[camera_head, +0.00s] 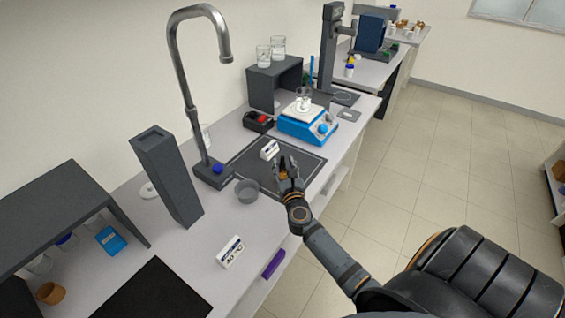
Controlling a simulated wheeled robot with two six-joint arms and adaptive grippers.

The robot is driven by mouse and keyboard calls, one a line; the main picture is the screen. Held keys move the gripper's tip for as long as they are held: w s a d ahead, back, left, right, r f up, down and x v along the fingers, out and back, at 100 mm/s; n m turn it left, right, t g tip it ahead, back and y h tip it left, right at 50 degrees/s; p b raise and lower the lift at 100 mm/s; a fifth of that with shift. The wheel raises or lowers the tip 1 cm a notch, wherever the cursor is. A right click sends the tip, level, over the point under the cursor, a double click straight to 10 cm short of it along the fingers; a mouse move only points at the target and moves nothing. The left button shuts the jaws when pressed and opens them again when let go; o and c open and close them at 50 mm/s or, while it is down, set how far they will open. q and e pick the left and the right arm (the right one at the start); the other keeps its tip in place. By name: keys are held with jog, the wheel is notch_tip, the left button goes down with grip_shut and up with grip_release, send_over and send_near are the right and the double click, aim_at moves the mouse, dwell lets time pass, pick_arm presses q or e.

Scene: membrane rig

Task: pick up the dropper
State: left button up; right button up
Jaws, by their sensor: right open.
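I cannot pick out a dropper with certainty at this size. A slim blue upright item (311,68) stands behind the blue stirrer, too small to identify. My right gripper (288,163) is open and appears empty, its fingers pointing away over the dark mat (247,161). A small white labelled block (269,149) is just left of its fingertips, apparently apart from them. The right gripper and wrist hide part of the mat. My left gripper is not in view.
A blue stirrer (296,127) carries a glass beaker (303,98). A tall faucet (181,75) and dark column (166,178) stand left of my right arm. A grey cup (247,191), another white block (230,252) and a purple item (273,264) are nearer. The floor at right is clear.

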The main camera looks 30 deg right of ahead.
aim_at(283, 160)
jog(key=x, duration=0.3)
jog(key=shift+w+f, duration=0.1)
jog(key=shift+w, duration=0.1)
jog(key=shift+s, duration=0.2)
jog(key=c, duration=0.3)
jog(key=shift+w, duration=0.1)
jog(key=c, duration=0.3)
jog(key=shift+c, duration=0.2)
notch_tip(283, 160, up, 10)
jog(key=p, duration=0.4)
jog(key=shift+p, duration=0.35)
